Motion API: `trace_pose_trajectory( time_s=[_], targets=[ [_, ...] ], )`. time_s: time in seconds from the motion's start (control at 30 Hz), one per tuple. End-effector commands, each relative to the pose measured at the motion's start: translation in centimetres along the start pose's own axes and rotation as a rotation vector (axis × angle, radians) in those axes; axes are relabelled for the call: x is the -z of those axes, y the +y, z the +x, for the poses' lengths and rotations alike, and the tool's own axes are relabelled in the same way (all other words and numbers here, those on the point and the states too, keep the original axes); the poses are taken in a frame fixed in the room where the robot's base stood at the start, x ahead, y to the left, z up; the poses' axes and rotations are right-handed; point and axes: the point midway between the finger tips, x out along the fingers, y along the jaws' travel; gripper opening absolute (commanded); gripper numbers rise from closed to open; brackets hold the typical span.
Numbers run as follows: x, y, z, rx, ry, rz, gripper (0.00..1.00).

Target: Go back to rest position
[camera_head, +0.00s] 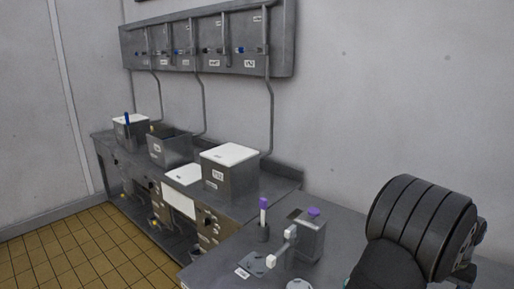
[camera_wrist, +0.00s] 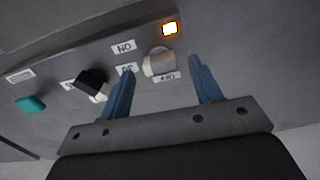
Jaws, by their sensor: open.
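My gripper (camera_wrist: 160,85) is open and empty in the wrist view, its two blue fingers apart. It faces a grey control panel (camera_wrist: 225,35). A white-grey knob (camera_wrist: 158,62) shows between the fingertips, and I cannot tell whether they touch it. A black knob (camera_wrist: 92,84) is left of the left finger, and a teal button (camera_wrist: 30,104) is further left. A small lamp (camera_wrist: 169,28) glows orange above the white-grey knob. In the head view my dark arm (camera_head: 420,225) is at the lower right, and the gripper itself is not visible there.
A grey counter (camera_head: 340,250) holds a metal container (camera_head: 308,240) with a purple cap and a purple-topped item (camera_head: 263,218) in a holder. Several vats, one with a white lid (camera_head: 230,153), line the wall at left. A valve panel (camera_head: 210,45) hangs above. The tiled floor (camera_head: 75,245) is clear.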

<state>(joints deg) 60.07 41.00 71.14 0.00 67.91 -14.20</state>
Motion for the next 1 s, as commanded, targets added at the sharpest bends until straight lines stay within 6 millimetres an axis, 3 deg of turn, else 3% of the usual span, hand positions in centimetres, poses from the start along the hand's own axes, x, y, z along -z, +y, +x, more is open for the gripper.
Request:
trace_pose_trajectory(
  time_s=[0.77, 1.0],
  targets=[
    [0.0, 0.0, -15.7, -0.001, 0.005, 0.001, 0.58],
    [-0.1, 0.0, -10.5, 0.001, -0.003, 0.0, 0.58]
  ],
)
